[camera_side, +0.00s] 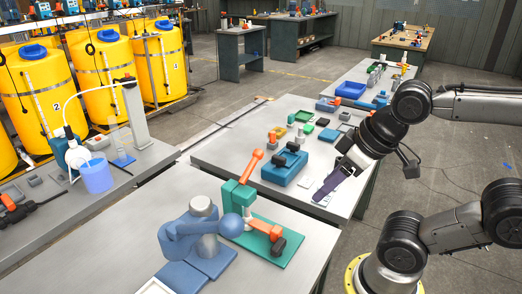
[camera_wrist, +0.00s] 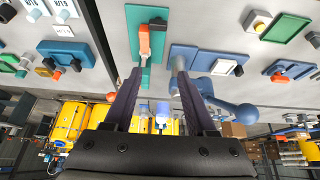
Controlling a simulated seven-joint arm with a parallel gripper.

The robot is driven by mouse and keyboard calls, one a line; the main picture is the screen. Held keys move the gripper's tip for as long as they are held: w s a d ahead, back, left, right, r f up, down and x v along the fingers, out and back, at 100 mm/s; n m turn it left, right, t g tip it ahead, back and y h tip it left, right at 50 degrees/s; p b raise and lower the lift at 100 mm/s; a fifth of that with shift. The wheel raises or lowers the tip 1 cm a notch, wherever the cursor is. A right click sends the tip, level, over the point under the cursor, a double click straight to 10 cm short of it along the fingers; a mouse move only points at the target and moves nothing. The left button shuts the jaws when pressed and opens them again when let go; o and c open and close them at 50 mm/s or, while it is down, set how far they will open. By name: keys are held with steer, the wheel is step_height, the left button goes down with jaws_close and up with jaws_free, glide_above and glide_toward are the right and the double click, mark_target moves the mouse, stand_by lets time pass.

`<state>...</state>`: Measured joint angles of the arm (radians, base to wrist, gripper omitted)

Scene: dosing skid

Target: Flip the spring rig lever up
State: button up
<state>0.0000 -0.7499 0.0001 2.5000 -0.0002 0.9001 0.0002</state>
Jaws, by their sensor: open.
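A green rig (camera_side: 268,240) stands on the near table, with a green post, an orange lever (camera_side: 252,166) slanting upward and a lower orange part with a dark end. Beside it is a blue rig (camera_side: 195,240) with a grey cylinder and a blue ball-ended arm (camera_side: 230,226). I cannot tell which is the spring rig. My gripper (camera_side: 320,197) is open and empty, to the right of both and apart from them. In the wrist view its fingers (camera_wrist: 159,70) are spread, with a green plate (camera_wrist: 133,20) and an orange lever (camera_wrist: 145,42) beyond them.
A blue fixture (camera_side: 285,172) with dark and orange parts is on the second table, behind the green rig. Several small parts and a blue bin (camera_side: 350,90) lie farther back. Yellow tanks (camera_side: 38,92) stand at left. The near table's front left is bare.

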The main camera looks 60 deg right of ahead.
steer(key=shift+c, duration=1.1)
steer(key=shift+s+a+f+m, duration=0.1)
steer(key=shift+s+m, duration=0.2)
steer(key=shift+m, duration=0.1)
steer(key=shift+c, duration=1.2)
steer(key=shift+m+g+y, duration=0.3)
steer(key=shift+m, duration=0.6)
steer(key=r, duration=0.1)
steer(key=w+r, duration=0.1)
steer(key=a+r, duration=0.1)
steer(key=r, duration=0.1)
steer(key=shift+w+r, duration=0.1)
steer(key=shift+w, duration=0.05)
jaws_close()
steer(key=w+d+r+m+g+y, duration=0.15)
steer(key=w+r+m, duration=0.25)
steer(key=w, duration=0.4)
steer(key=w+d+r+m+g+y, duration=0.1)
steer(key=w+d+r+m+g, duration=0.15)
steer(key=w, duration=0.55)
steer(key=w+d+f+m+y, duration=0.1)
steer(key=w+d+f+m, duration=0.2)
steer(key=d+f, duration=0.4)
steer(key=w+d+f+m+y, duration=0.2)
steer(key=w+d+f+m, duration=0.2)
steer(key=d, duration=1.1)
step_height(320, 180, down, 4)
steer(key=shift+w+r, duration=0.2)
steer(key=shift+w, duration=0.95)
